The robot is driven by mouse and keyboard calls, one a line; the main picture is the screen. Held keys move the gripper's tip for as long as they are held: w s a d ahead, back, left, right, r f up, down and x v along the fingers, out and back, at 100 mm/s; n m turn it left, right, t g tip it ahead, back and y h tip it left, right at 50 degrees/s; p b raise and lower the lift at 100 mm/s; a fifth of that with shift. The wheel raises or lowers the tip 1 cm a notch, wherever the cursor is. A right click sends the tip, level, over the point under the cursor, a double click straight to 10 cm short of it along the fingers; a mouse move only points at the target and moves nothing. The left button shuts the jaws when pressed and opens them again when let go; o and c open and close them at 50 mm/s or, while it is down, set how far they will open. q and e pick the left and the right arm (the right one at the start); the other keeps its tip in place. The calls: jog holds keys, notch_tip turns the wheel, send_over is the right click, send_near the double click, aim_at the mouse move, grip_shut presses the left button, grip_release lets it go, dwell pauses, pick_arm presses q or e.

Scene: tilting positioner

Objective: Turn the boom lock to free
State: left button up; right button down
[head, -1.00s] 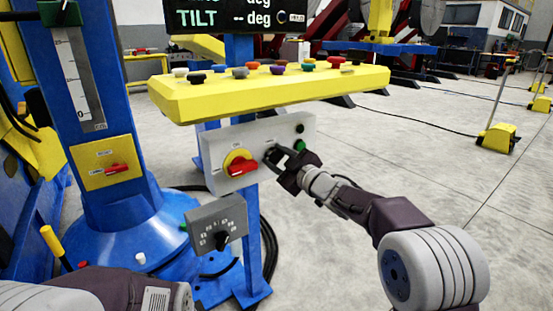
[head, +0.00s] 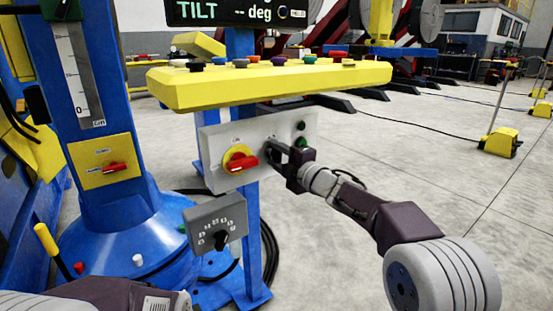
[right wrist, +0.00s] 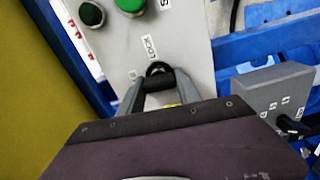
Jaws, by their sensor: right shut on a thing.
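A grey control box (head: 215,150) hangs under the yellow console. It carries a red rotary switch on a yellow disc (head: 240,160), a small black knob and two round buttons. My right gripper (head: 272,148) is at the knob, right of the red switch. In the right wrist view its fingers are shut on the black knob (right wrist: 158,72), beside a label that seems to read LOCK (right wrist: 149,47). The fingers hide part of the knob, so its setting is unclear. A yellow plate with a red handle (head: 115,168) is on the blue column. My left gripper is out of view.
The yellow console (head: 270,88) with several coloured buttons juts out above the box. A grey dial box (head: 216,224) sits below it on the blue post (head: 251,240). Green (right wrist: 130,5) and dark green (right wrist: 91,14) buttons are near my right gripper.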

jog(key=shift+f+n, duration=0.1)
jog(key=shift+n, duration=0.5)
jog(key=c, duration=0.8)
grip_release()
jog(key=shift+c, duration=0.2)
jog(key=shift+s, duration=0.1)
jog(key=shift+s+d, duration=0.3)
jog(key=p+v, duration=0.1)
jog(key=v, duration=0.7)
jog(key=shift+p, duration=0.4)
